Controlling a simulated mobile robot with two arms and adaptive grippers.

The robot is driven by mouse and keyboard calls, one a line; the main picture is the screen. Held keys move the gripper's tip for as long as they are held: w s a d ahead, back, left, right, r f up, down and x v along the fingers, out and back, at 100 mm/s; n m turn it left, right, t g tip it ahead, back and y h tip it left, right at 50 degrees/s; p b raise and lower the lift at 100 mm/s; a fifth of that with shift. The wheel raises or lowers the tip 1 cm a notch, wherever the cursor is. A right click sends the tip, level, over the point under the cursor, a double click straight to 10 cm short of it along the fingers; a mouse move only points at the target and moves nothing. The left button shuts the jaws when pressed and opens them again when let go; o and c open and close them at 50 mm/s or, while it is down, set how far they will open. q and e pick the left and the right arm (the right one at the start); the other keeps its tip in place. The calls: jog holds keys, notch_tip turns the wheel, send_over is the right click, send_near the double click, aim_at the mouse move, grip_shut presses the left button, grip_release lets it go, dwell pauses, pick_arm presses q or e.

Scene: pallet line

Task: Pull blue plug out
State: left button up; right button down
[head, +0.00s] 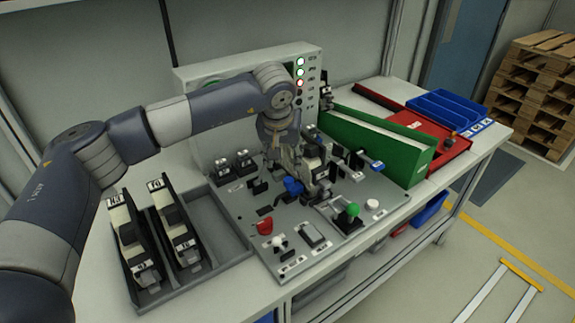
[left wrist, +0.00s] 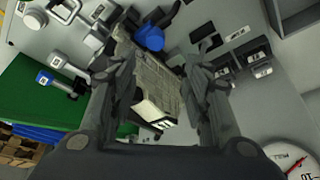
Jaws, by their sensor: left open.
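A blue rounded piece (head: 293,186) stands on the grey sloped panel (head: 235,205); it also shows in the left wrist view (left wrist: 150,37), beyond the fingertips. I cannot tell whether it is the plug. A second blue-ended part (head: 376,165) sticks out farther right on the panel and shows at the left of the wrist view (left wrist: 43,79). My left gripper (head: 308,168) is open above the panel, close behind the first blue piece. A beige-grey block (left wrist: 148,85) shows between its fingers; I cannot tell whether they touch it. My right gripper is out of view.
A red knob (head: 265,226), a green knob (head: 350,211) and switches crowd the panel's front. A tray (head: 219,247) with two beige modules stands left. A green bin (head: 375,147), a red tray (head: 449,150) and a blue tray (head: 448,105) stand right.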

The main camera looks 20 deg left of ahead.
aim_at(286, 181)
pick_arm(q)
jog(key=x, duration=0.2)
jog(key=p+x, duration=0.1)
jog(key=x, duration=0.2)
jog(key=s+d+p+x, duration=0.1)
jog(key=x, duration=0.1)
jog(key=shift+w+f, duration=0.1)
jog(key=shift+f, duration=0.25)
jog(key=shift+x, duration=0.85)
jog(key=shift+f, duration=0.1)
jog(key=c, duration=0.8)
grip_shut()
jog(key=shift+a, duration=0.1)
jog(key=shift+s+a+f, duration=0.1)
jog(key=shift+s+a, duration=0.15)
jog(key=shift+s, duration=0.05)
jog(key=shift+s+a+b, duration=0.3)
jog(key=shift+s+a, duration=0.35)
jog(key=shift+s, duration=0.25)
jog(key=shift+a, duration=0.1)
jog(key=o, duration=0.8)
grip_release()
jog(key=shift+s, duration=0.1)
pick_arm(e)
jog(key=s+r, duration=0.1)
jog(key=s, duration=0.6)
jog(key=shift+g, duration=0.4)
